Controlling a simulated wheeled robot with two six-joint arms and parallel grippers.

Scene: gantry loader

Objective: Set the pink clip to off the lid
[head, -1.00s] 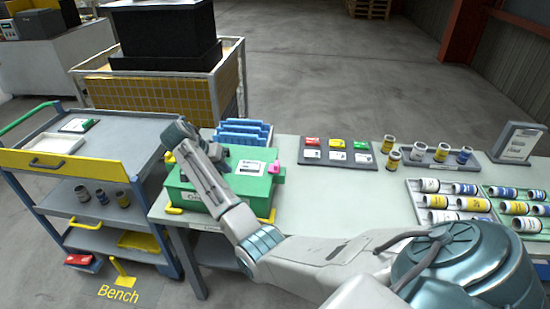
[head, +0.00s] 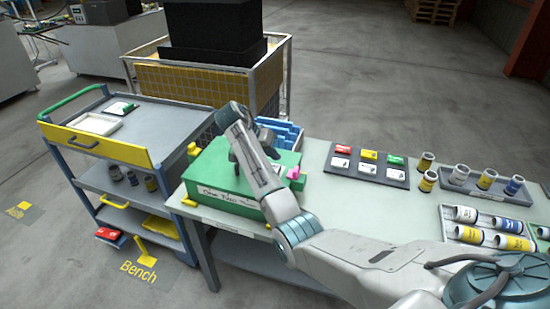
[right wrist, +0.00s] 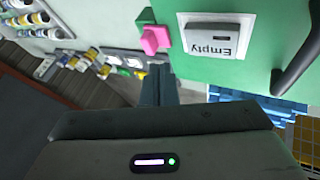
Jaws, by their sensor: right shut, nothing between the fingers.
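The pink clip (head: 293,173) is at the right end of the green box (head: 225,198). In the right wrist view the pink clip (right wrist: 154,39) sits at the edge of the green lid (right wrist: 262,70), beside a small green tab. The lid carries a label reading "Empty" (right wrist: 213,40) and a dark handle (right wrist: 299,65). My right gripper (right wrist: 158,86) is shut and empty, and its fingers show just below the clip in that view, apart from it. In the head view my right arm crosses over the box and hides part of the lid. My left gripper is not in view.
A tray of red, yellow and green cards (head: 366,170) lies right of the box, with several cans (head: 427,180) beyond it. Blue racks (head: 280,130) stand behind the box. A grey cart (head: 160,128) is at left.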

